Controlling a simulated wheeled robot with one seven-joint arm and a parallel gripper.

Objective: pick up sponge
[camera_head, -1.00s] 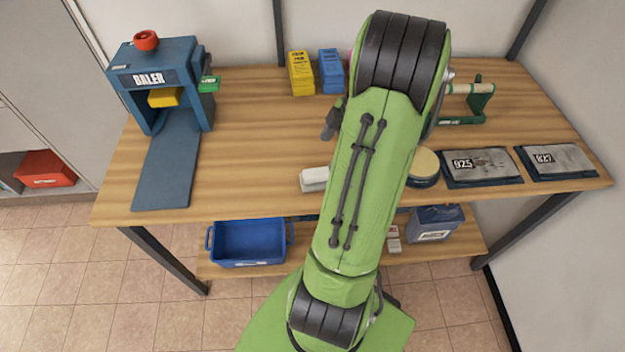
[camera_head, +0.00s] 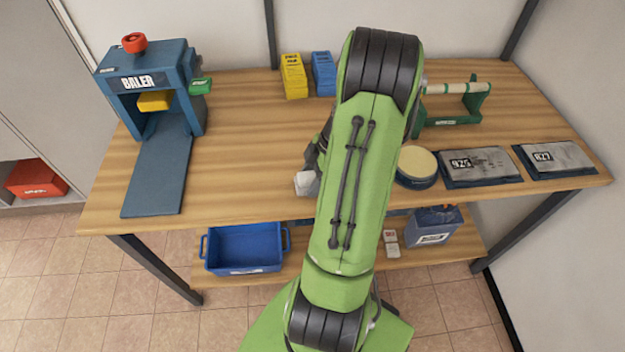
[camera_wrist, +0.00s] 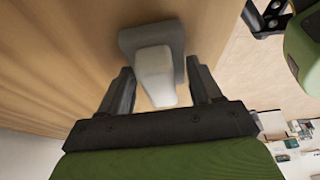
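A small white block (camera_head: 306,183) lies near the front edge of the wooden table, just left of my arm. In the wrist view the white block (camera_wrist: 155,72) sits between my fingers, with a grey piece behind it. My gripper (camera_wrist: 160,68) is open around it, with a gap visible on either side. In the head view my arm hides most of the gripper. A round cream pad in a dark blue holder (camera_head: 417,165) stands right of my arm and looks sponge-like. I cannot tell for sure which of the two is the sponge.
A blue baler (camera_head: 152,85) stands at the left. Yellow (camera_head: 294,76) and blue (camera_head: 324,74) stacks stand at the back. A green roller stand (camera_head: 452,103) and two grey pads (camera_head: 480,166) are at the right. A blue bin (camera_head: 243,247) is on the lower shelf. The table's middle left is clear.

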